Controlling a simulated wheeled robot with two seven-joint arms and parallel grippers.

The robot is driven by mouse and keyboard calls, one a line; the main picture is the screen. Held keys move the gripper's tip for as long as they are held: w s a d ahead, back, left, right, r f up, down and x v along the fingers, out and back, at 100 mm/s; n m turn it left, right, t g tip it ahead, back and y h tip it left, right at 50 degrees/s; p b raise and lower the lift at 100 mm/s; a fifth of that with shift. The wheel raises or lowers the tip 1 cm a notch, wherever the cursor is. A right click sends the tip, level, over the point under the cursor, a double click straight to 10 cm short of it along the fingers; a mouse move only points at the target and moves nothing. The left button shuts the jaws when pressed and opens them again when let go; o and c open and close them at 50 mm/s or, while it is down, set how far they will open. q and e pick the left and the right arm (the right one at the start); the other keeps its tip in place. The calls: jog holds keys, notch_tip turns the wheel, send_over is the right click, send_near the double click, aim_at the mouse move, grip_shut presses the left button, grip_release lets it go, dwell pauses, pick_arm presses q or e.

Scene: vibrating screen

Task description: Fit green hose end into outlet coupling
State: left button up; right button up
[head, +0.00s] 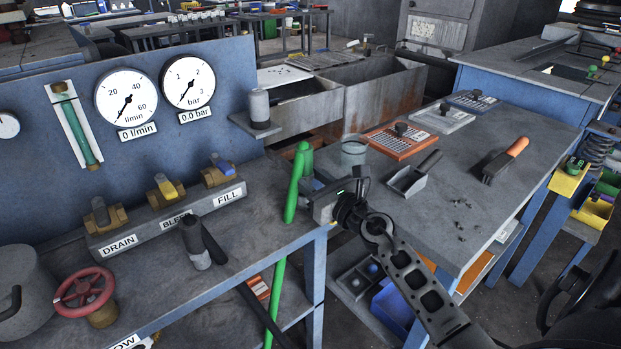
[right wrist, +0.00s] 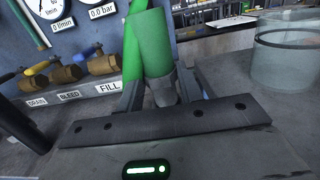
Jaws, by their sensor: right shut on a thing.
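The green hose (head: 293,190) stands nearly upright at the bench's right edge in the head view, its top end raised, and more of it hangs below the bench top. My right gripper (head: 312,186) is shut on it. In the right wrist view the green hose (right wrist: 149,45) rises between the fingers, with a second green length just left of it. I cannot tell for certain which fitting is the outlet coupling. A grey cylindrical fitting (head: 195,246) with a black hose lies on the bench, left of the gripper. My left gripper is not in view.
DRAIN, BLEED and FILL valves (head: 164,190) line the bench under two dials (head: 126,98). A red handwheel (head: 84,293) stands front left. A grey cylinder (head: 259,106) sits on a small shelf. The right table holds a glass jar (head: 354,152), a scoop (head: 413,174) and a brush (head: 505,160).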

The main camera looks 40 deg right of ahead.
jog(key=shift+f+b, duration=0.45)
jog(key=shift+r, duration=0.15)
jog(key=shift+r+p, duration=0.75)
jog(key=shift+p, duration=0.2)
jog(key=shift+s+f+b, duration=0.1)
jog(key=shift+f+b, duration=0.8)
jog(key=shift+f, duration=0.05)
dwell(1.3)
jog(key=shift+r, duration=0.1)
jog(key=shift+r+p, duration=0.4)
jog(key=shift+p, duration=0.15)
jog(key=shift+f+b, duration=0.45)
jog(key=shift+f, duration=0.05)
dwell(0.7)
